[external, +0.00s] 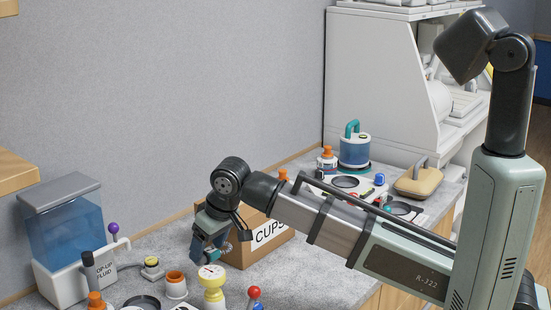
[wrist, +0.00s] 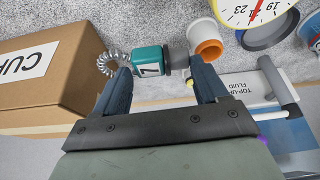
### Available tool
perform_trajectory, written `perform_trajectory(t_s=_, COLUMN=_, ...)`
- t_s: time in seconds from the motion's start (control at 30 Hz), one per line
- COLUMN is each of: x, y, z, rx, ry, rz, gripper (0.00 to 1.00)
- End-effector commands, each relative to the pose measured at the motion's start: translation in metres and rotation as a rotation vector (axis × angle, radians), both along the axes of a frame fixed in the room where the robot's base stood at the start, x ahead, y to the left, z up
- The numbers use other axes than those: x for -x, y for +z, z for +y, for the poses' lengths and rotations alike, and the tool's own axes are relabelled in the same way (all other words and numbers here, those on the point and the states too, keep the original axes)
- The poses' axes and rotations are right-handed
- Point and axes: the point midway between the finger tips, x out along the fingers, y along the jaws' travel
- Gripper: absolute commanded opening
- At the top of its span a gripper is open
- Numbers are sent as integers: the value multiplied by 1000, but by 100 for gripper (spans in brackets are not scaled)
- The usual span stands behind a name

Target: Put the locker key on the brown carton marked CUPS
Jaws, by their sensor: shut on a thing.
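The brown carton marked CUPS (external: 240,252) stands on the counter in the external view, partly hidden behind my arm. It also shows at the left of the wrist view (wrist: 70,82), its label cut by the frame edge. My gripper (external: 207,254) points down just left of the carton and beside it. In the wrist view my gripper (wrist: 163,78) is shut on the locker key (wrist: 148,61), which has a teal numbered tag, a dark grey end and a clear coil on the carton side. The key is hard to make out in the external view.
A yellow-topped gauge (external: 212,279), an orange-rimmed white cup (external: 175,284) and a red-knobbed lever (external: 254,293) stand near my gripper. A blue water tank (external: 65,235) is at left. A teal-handled jar (external: 354,150) and tan case (external: 418,181) stand beyond the carton.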

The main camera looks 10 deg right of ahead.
Motion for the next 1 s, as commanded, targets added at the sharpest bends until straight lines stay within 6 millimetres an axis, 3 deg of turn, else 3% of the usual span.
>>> perform_trajectory(t_s=0.1, x=1, y=-19, z=-1, rx=2, ry=0, rz=1, gripper=39)
perform_trajectory(t_s=0.37, x=0, y=-35, z=-1, rx=1, ry=0, rz=1, gripper=39)
perform_trajectory(t_s=0.63, x=0, y=-64, z=-1, rx=1, ry=0, rz=1, gripper=39)
perform_trajectory(t_s=0.97, x=0, y=-66, z=0, rx=0, ry=0, rz=0, gripper=39)
perform_trajectory(t_s=1.0, x=0, y=-67, z=0, rx=0, ry=0, rz=0, gripper=33)
